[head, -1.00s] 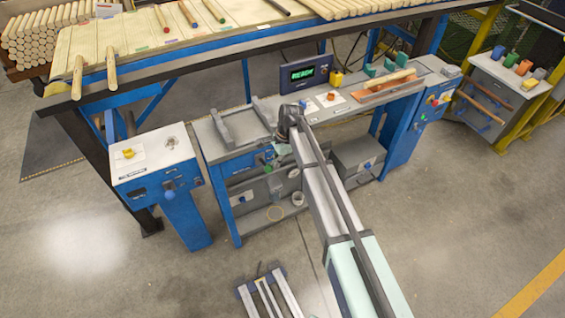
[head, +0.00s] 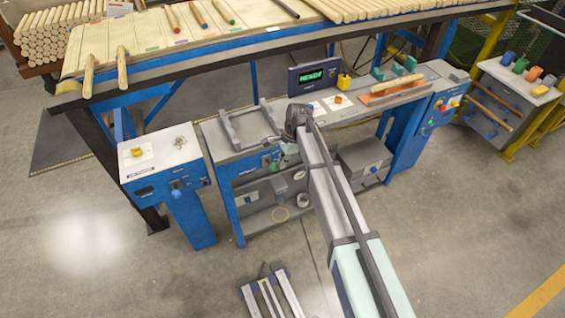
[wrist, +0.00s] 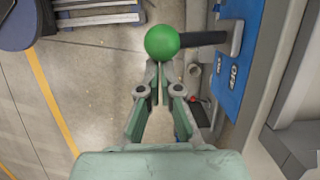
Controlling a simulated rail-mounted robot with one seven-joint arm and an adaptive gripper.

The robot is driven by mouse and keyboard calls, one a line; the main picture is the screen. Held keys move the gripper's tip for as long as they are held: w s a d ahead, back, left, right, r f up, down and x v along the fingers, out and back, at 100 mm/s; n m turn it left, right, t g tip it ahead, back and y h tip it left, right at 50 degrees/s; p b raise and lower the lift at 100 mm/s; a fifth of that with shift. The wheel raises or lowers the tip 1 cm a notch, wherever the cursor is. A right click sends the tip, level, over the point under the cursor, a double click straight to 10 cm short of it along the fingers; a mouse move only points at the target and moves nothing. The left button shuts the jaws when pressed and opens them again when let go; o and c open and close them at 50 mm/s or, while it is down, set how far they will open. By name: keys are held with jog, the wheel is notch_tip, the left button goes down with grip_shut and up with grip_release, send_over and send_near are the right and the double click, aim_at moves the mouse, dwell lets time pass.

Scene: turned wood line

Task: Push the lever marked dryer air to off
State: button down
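A lever with a green ball knob (wrist: 162,42) and a dark shaft (wrist: 204,38) sticks out from a blue panel (wrist: 229,62) in the wrist view. The panel carries an "OFF" label (wrist: 234,76); the name dryer air is not readable. My gripper (wrist: 160,68) has its fingertips together, just below the knob in the picture. Whether they touch it I cannot tell. Nothing shows between the fingers. In the head view my gripper (head: 287,150) is at the blue panel under the grey bench, where the green knob (head: 274,166) is small and partly hidden.
A grey rack (head: 250,125) stands on the bench above the panel. A lower shelf (head: 265,220) holds a few items. A control pedestal (head: 160,155) stands to the left. A display (head: 318,75) shows green text. The floor in front is mostly clear.

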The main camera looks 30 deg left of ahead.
jog(key=w+d+r+b, duration=0.1)
jog(key=w+r+b, duration=0.2)
jog(key=w+r, duration=0.3)
jog(key=shift+d+r, duration=0.4)
jog(key=shift+r, duration=0.2)
dwell(0.3)
